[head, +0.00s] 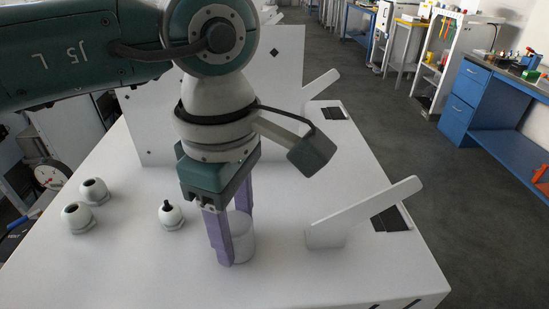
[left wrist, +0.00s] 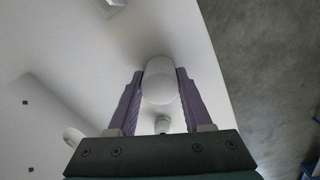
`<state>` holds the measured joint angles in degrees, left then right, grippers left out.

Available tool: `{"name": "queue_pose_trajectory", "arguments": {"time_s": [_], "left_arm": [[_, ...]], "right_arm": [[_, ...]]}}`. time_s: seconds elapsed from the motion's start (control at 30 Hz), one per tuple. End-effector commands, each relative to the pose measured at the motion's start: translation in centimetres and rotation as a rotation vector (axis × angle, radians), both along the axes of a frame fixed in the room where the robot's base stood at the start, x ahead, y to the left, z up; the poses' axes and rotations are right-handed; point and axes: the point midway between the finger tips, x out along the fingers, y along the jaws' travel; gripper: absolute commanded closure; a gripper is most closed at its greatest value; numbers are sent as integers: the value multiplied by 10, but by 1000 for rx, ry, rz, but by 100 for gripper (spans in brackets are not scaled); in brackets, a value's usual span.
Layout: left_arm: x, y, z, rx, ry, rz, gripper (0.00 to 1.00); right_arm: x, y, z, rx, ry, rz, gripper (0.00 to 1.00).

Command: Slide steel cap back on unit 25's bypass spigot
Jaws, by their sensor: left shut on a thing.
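My left gripper (head: 235,245) points down with its purple fingers shut on a pale grey-white cylinder (head: 243,240). This seems to be the cap, though no steel sheen shows. In the left wrist view the cylinder (left wrist: 160,82) sits between the fingertips (left wrist: 158,88). Its lower end is close to the white top; I cannot tell if it touches or covers a spigot. A white rounded fitting with a black stub (head: 170,214) stands just left of the gripper. No number 25 is legible. My right gripper is not in view.
Two white rounded fittings with dark openings, one nearer (head: 76,217) and one farther (head: 94,191), stand at the left. A white lever (head: 365,212) slants up to the right of the gripper; another (head: 322,84) is behind. A white upright panel (head: 285,65) rises behind my arm.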

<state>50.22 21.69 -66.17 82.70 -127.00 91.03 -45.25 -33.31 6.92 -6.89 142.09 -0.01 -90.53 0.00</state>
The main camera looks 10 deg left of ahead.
Motion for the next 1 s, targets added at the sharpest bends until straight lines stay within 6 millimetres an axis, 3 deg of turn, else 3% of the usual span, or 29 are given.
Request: {"name": "queue_pose_trajectory", "arguments": {"time_s": [0.03, 0.37, 0.77, 0.87, 1.0], "left_arm": [[0, 0, 0, 0, 0, 0, 64], [0, 0, 0, 0, 0, 0, 100], [1, 0, 5, -1, -3, 1, 100], [2, -1, 15, -3, -4, 0, 100], [3, 0, 44, -3, -10, -1, 100]], "right_arm": [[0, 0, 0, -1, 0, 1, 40], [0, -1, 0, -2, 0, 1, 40], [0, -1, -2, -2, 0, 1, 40], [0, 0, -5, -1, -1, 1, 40], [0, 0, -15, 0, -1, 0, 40]]}}
